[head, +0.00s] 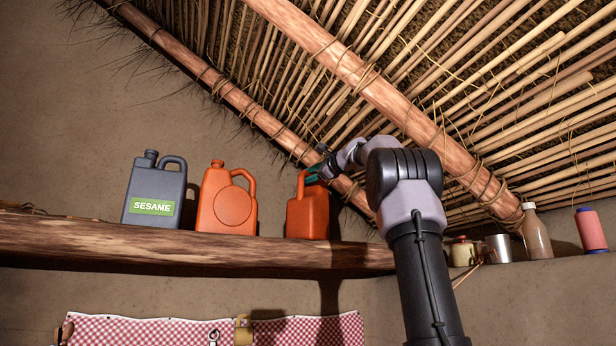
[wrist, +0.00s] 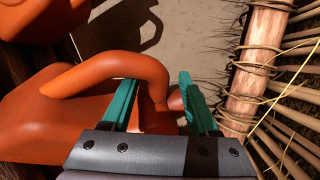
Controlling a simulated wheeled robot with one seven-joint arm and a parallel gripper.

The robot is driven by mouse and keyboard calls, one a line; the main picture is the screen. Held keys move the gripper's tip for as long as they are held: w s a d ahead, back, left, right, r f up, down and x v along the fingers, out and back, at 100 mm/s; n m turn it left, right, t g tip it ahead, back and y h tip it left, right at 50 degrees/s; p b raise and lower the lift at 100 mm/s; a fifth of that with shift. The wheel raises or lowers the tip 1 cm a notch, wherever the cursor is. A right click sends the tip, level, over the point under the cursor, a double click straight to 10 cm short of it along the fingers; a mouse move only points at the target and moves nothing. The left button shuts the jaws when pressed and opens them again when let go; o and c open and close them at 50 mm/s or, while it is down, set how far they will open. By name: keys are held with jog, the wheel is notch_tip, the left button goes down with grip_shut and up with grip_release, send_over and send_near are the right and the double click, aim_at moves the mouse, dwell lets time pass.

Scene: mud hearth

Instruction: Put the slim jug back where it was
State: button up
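The narrower orange jug (head: 307,215) stands upright on the wooden shelf (head: 190,247), at the right of the row of jugs. It looks like the slim jug. My gripper (head: 318,172) is at its upper right, by the handle. In the wrist view the jug's looped handle (wrist: 152,78) passes between the teal fingers of my gripper (wrist: 157,100). The fingers are apart, with a gap between the handle and the right finger. The shelf's edge hides the jug's base.
A wider orange jug (head: 227,205) and a dark grey jug labelled SESAME (head: 152,190) stand to the left. Roof poles (head: 235,98) slope close above my gripper. A bottle (head: 536,235), a metal mug (head: 498,248) and a pink-red spool (head: 591,230) stand at the right.

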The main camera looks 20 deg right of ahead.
jog(key=shift+r, duration=0.1)
jog(key=shift+s+d, duration=0.2)
jog(key=shift+s, duration=0.15)
jog(key=v, duration=1.1)
jog(key=shift+s+a, duration=0.1)
jog(key=shift+s, duration=0.1)
jog(key=s+a+f+n+g+h, duration=0.1)
jog(key=s+a+f+n+g, duration=0.35)
jog(key=f, duration=0.75)
jog(key=s+a+f+n+g+h, duration=0.15)
jog(key=s+a+f, duration=0.35)
jog(key=a+f, duration=0.5)
jog(key=s+f+n+g, duration=0.1)
jog(key=s+f+n, duration=0.2)
jog(key=f, duration=0.6)
jog(key=s+a+f+n+g+h, duration=0.1)
jog(key=s+f+n, duration=0.2)
jog(key=s+f, duration=0.4)
jog(key=s+f+n+g+h, duration=0.1)
jog(key=s+f+n, duration=0.2)
jog(key=s+f, duration=0.3)
notch_tip(320, 180, down, 5)
jog(key=shift+a+r+n, duration=0.1)
jog(key=shift+a+n, duration=0.1)
jog(key=shift+n, duration=0.1)
